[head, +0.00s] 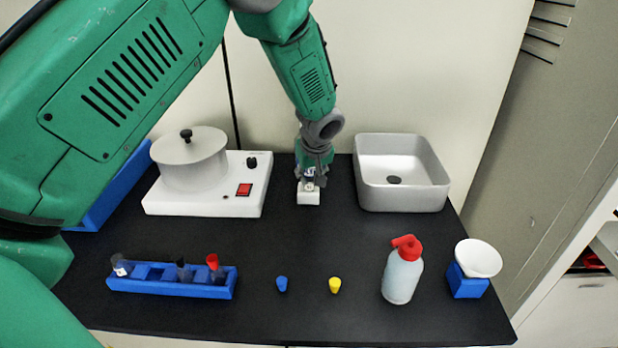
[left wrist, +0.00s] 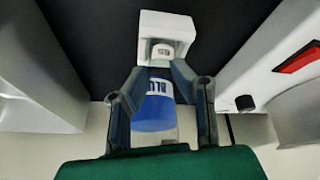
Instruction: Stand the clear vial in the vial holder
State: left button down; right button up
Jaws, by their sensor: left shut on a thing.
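My left gripper (head: 309,180) reaches down at the back middle of the table. A blue printed part shows between the fingers. My right gripper is out of view.
A white hotplate unit with a round pot (head: 190,160) stands left of the gripper, a grey basin (head: 400,175) right. In front are a blue rack (head: 205,290) with vials, blue (head: 282,284) and yellow (head: 335,286) caps, a red-topped bottle (head: 402,275) and a white dish (head: 478,258).

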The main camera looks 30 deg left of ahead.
pick_arm(q)
jog(key=shift+a, duration=0.5)
jog(key=c, duration=1.4)
grip_release()
jog(key=shift+s+a+r, duration=0.1)
jog(key=shift+a, duration=0.1)
jog(key=shift+o, duration=0.2)
jog(key=shift+d+r, duration=0.1)
jog(key=shift+d, duration=0.4)
jog(key=shift+d+r, duration=0.15)
jog(key=shift+r, duration=0.2)
jog(key=p+v, duration=0.1)
jog(key=v, duration=1)
pick_arm(e)
jog(key=shift+a+r, duration=0.15)
jog(key=shift+r, duration=0.5)
pick_arm(q)
jog(key=shift+s, duration=0.1)
pick_arm(e)
jog(key=shift+a, duration=0.15)
